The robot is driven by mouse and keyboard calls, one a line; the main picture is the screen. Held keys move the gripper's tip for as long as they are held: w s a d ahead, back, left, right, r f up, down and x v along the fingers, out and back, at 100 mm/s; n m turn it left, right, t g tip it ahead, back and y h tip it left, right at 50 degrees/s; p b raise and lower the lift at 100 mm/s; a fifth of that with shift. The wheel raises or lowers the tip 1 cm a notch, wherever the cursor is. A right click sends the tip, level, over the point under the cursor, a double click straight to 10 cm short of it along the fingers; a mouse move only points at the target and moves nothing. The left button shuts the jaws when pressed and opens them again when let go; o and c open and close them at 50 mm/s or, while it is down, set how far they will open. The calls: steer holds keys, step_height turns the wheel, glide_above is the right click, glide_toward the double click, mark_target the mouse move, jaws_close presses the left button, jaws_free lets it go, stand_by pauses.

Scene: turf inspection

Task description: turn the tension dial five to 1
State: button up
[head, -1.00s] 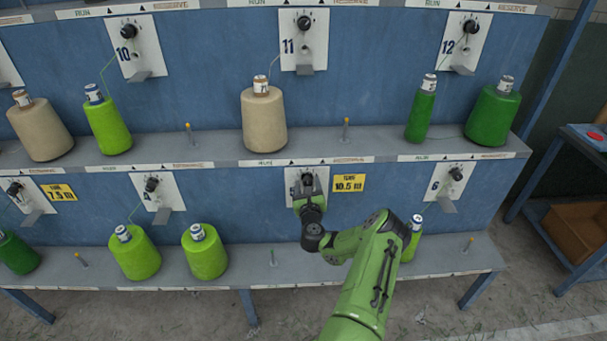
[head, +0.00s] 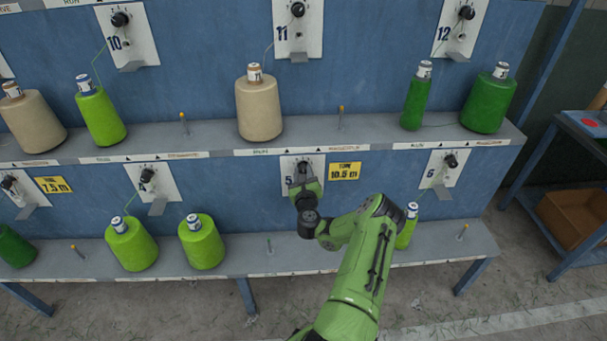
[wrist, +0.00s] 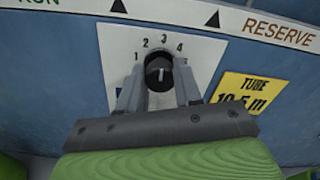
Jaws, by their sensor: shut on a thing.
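Tension dial five is a black knob (wrist: 159,72) on a white plate (wrist: 195,50) with the numbers 1 to 4 readable around it in the wrist view. Its white mark points roughly up, close to 3. My gripper (wrist: 159,88) is shut on the knob, one finger on each side. In the head view, my gripper (head: 305,185) is at the plate marked 5 (head: 289,168), and it hides part of the plate and dial.
A yellow tube tag (head: 344,171) is just right of the plate. Green cones (head: 202,245) stand on the lower shelf to the left, and a narrow green one (head: 406,230) stands behind my arm.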

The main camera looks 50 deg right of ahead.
steer(key=shift+w+a+f+n+b, duration=0.1)
steer(key=shift+n+b, duration=1.1)
steer(key=shift+n, duration=2.55)
steer(key=shift+a+f+n+b, duration=0.1)
steer(key=shift+n+b, duration=1.1)
steer(key=shift+n, duration=2.55)
steer(key=o, duration=1)
steer(key=shift+o, duration=0.2)
steer(key=shift+d, duration=0.1)
